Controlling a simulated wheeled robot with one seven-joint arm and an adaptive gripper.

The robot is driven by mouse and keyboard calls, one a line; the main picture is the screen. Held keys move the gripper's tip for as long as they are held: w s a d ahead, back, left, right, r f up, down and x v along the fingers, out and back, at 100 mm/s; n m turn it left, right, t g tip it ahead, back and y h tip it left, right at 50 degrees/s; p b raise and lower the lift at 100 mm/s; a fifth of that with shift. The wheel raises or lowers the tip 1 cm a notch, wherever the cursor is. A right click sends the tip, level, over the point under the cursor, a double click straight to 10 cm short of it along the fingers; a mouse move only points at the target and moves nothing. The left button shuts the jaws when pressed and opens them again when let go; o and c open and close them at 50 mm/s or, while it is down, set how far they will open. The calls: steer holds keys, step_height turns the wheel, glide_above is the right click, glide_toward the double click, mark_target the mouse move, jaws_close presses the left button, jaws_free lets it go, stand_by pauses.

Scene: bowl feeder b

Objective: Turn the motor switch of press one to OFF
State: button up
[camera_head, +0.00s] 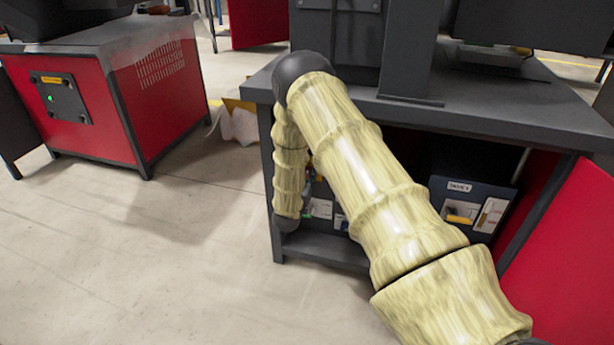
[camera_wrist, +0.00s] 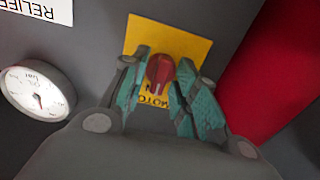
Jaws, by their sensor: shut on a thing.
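The motor switch is a red rotary knob (camera_wrist: 160,70) on a yellow plate (camera_wrist: 186,42) marked MOTOR, which appears upside down in the wrist view. My gripper (camera_wrist: 160,82) has its two teal-padded fingers on either side of the knob and is shut on it. The fingers hide part of the plate and its lettering, so I cannot read the knob's position. In the head view my arm reaches down at the front of the dark press bench (camera_head: 490,115), and my gripper and the switch are hidden there.
A round pressure gauge (camera_wrist: 38,90) and a RELIEF label (camera_wrist: 40,8) sit left of the switch. A red panel (camera_wrist: 268,75) is on the right.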

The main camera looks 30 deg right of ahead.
steer(key=shift+r, duration=0.1)
steer(key=shift+w+a+f+n+p, duration=0.15)
steer(key=shift+n+p, duration=1.45)
steer(key=shift+n, duration=2.85)
steer(key=shift+s+a+f+n+p, duration=0.1)
steer(key=shift+n+p, duration=1.45)
steer(key=shift+n, duration=2.9)
steer(key=o, duration=0.6)
steer(key=shift+w, duration=0.1)
steer(key=shift+o, duration=0.2)
steer(key=shift+d, duration=0.1)
